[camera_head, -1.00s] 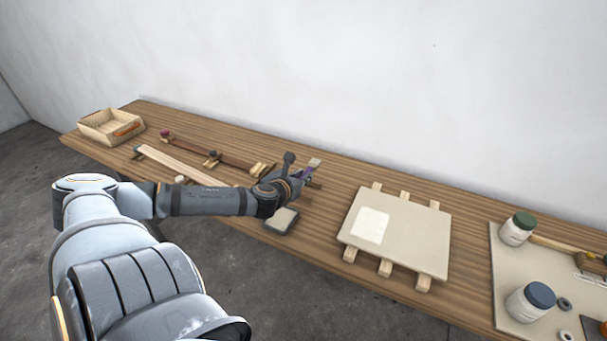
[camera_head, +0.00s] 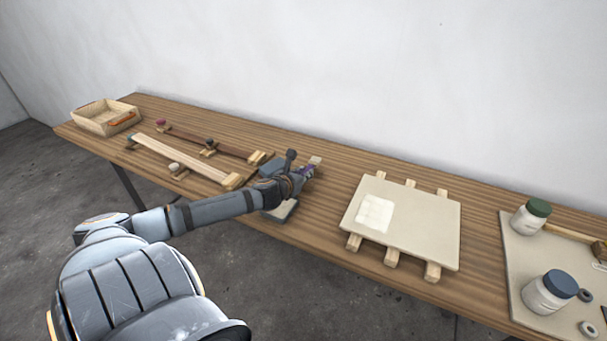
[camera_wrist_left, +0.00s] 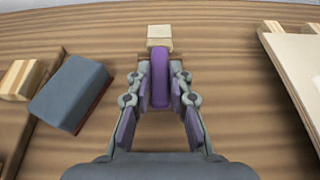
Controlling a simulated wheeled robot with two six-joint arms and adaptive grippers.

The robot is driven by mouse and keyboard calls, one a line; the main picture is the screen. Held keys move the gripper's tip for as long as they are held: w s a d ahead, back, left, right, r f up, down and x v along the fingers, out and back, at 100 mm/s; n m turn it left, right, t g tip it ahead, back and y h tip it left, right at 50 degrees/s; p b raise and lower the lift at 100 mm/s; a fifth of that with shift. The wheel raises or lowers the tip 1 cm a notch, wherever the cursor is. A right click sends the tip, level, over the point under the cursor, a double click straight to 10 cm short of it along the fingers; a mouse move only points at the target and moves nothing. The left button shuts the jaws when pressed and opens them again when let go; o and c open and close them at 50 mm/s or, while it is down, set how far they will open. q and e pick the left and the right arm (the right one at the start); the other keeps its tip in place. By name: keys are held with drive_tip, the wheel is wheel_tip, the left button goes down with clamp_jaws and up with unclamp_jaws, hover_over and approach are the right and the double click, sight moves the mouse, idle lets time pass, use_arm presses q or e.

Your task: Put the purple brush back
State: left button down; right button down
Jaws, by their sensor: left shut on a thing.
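The purple brush (camera_wrist_left: 160,84) has a purple handle and a pale bristle head that points away from the wrist. My left gripper (camera_wrist_left: 159,92) is shut on its handle, with a finger on each side, in the left wrist view. In the head view the left gripper (camera_head: 299,176) is over the middle of the table, and the brush (camera_head: 309,168) shows only in part beyond the fingers. I cannot tell whether the brush touches the table. My right gripper is not in view.
A blue-grey block (camera_wrist_left: 70,92) lies left of the gripper. A pale board (camera_head: 415,222) on wooden slats lies to the right. Farther right, a mat (camera_head: 520,265) bears a green-lidded jar (camera_head: 530,217) and a blue-lidded jar (camera_head: 549,292). A wooden tray (camera_head: 92,121) stands at the far left.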

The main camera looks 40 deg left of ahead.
use_arm(q)
drive_tip(key=shift+f+b, duration=0.55)
drive_tip(key=shift+f, duration=0.1)
drive_tip(key=c, duration=1.2)
unclamp_jaws()
drive_tip(key=shift+r, duration=0.1)
drive_tip(key=shift+r+p, duration=0.35)
drive_tip(key=shift+p, duration=0.1)
drive_tip(key=shift+r+p, duration=0.65)
drive_tip(key=shift+p, duration=0.05)
drive_tip(key=p+v, duration=1)
drive_tip(key=shift+s+d, duration=0.1)
drive_tip(key=shift+s, duration=0.3)
drive_tip(key=shift+s+d+p, duration=0.15)
drive_tip(key=shift+s+p, duration=0.2)
drive_tip(key=shift+s, duration=0.1)
